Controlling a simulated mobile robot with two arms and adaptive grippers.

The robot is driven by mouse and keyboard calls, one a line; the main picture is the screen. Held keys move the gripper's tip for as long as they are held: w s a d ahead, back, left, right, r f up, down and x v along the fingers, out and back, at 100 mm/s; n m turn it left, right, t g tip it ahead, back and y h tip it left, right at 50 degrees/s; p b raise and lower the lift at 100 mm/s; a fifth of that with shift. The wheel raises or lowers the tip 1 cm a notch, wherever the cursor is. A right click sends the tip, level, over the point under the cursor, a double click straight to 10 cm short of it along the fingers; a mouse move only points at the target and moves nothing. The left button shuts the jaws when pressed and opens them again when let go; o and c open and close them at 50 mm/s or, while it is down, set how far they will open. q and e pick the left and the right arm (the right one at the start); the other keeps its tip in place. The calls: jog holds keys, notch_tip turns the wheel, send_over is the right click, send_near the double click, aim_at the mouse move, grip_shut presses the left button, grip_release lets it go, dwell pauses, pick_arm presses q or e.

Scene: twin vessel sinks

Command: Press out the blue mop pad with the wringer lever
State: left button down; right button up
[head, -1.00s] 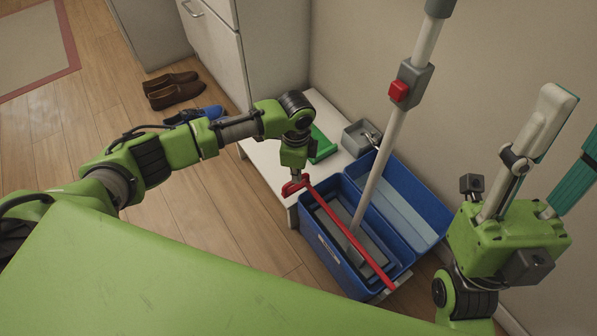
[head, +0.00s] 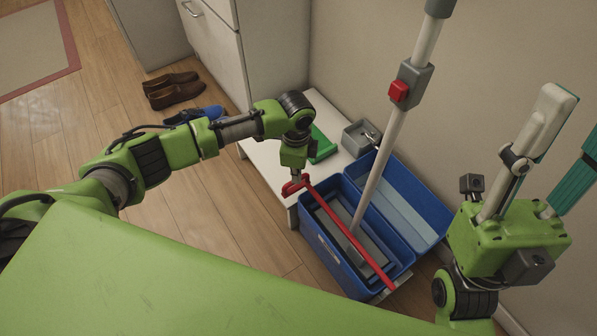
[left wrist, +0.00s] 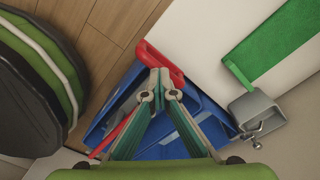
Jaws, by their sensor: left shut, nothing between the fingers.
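The red wringer lever (head: 350,233) slants across the front of the blue bucket (head: 325,255), its looped handle at the upper left. My left gripper (head: 294,176) points down at that handle; in the left wrist view its shut fingertips (left wrist: 160,78) overlap the red handle (left wrist: 160,62), with nothing gripped between them. The mop pole (head: 380,165) stands tilted in the bucket, over a grey wringer part (head: 345,222). I cannot make out the blue mop pad for certain. My right gripper (head: 580,118) is raised at the right, fingers apart, empty, one running out of view.
A low white bench (head: 270,152) behind the bucket holds a green cloth (head: 322,146) and a grey box with a metal clip or tap (head: 360,137). Brown shoes (head: 172,90) and blue shoes (head: 195,115) lie on the floor. A wall stands close behind the bucket.

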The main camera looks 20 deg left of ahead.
pick_arm(q)
jog(key=shift+s+f, duration=0.2)
